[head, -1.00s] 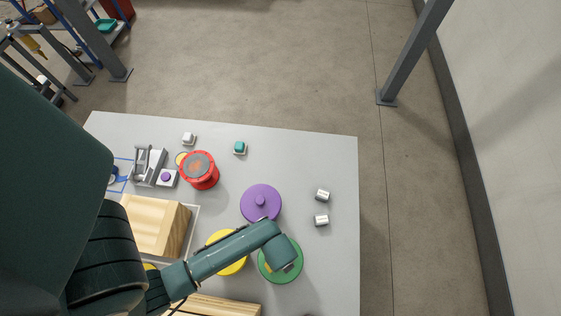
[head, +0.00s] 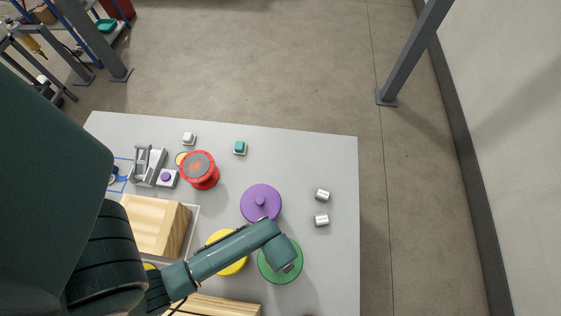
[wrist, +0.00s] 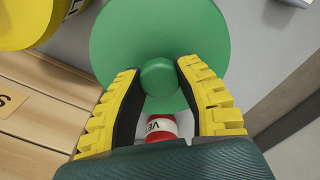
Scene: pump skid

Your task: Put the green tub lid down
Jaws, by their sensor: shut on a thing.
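The green tub lid (head: 292,274) is a round green disc near the front right of the grey table, partly hidden under my arm in the head view. In the wrist view the lid (wrist: 108,38) fills the upper middle, with its round green knob (wrist: 159,77) between the two yellow fingers. My gripper (wrist: 157,72) is shut on that knob. Whether the lid rests on something or hangs just above it, I cannot tell.
A purple lid (head: 260,203) and a yellow round thing (head: 228,265) are close by. A red labelled thing (wrist: 162,128) shows below the knob. Two small metal cylinders (head: 322,195) stand to the right. A red drum (head: 199,170) and wooden block (head: 150,225) are left.

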